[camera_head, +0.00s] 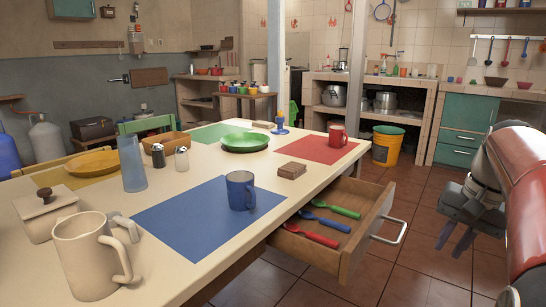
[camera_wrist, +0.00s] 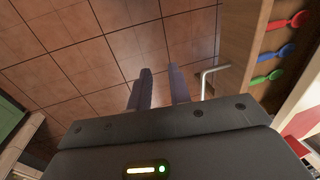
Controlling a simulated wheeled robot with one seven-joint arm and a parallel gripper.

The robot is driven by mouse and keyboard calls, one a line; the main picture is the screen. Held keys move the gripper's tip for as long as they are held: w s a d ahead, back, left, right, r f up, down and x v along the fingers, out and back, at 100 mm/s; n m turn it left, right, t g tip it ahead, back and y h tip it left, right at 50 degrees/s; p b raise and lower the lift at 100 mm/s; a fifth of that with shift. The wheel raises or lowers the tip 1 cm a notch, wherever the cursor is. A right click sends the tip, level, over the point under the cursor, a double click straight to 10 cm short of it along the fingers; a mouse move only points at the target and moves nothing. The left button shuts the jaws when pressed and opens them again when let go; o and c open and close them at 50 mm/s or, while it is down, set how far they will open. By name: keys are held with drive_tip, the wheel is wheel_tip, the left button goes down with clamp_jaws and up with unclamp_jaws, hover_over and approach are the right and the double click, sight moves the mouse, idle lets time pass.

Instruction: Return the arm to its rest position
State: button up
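My gripper (camera_head: 454,240) hangs at the right of the head view, over the tiled floor and apart from the open drawer. In the wrist view its two fingers (camera_wrist: 159,72) stand apart with bare floor tiles between them, so it is open and empty. My red and grey arm (camera_head: 527,190) comes in from the right edge.
The open drawer (camera_head: 350,255) with its handle (camera_head: 394,231) juts from the table (camera_head: 300,193), left of my gripper. It holds red, blue and green spoons (camera_head: 337,209). A blue mug (camera_head: 240,190) stands near the table edge. The floor under my gripper is clear.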

drive_tip(key=s+a+f+n+t+h, duration=0.1)
drive_tip(key=s+a+f+n+t, duration=0.1)
drive_tip(key=s+a+f, duration=0.3)
drive_tip(key=s+a+f+n+t, duration=0.2)
drive_tip(key=s+a+f+n, duration=0.3)
drive_tip(key=s+a, duration=0.4)
drive_tip(key=a, duration=0.4)
drive_tip(key=shift+a+h, duration=0.2)
drive_tip(key=shift+h, duration=0.2)
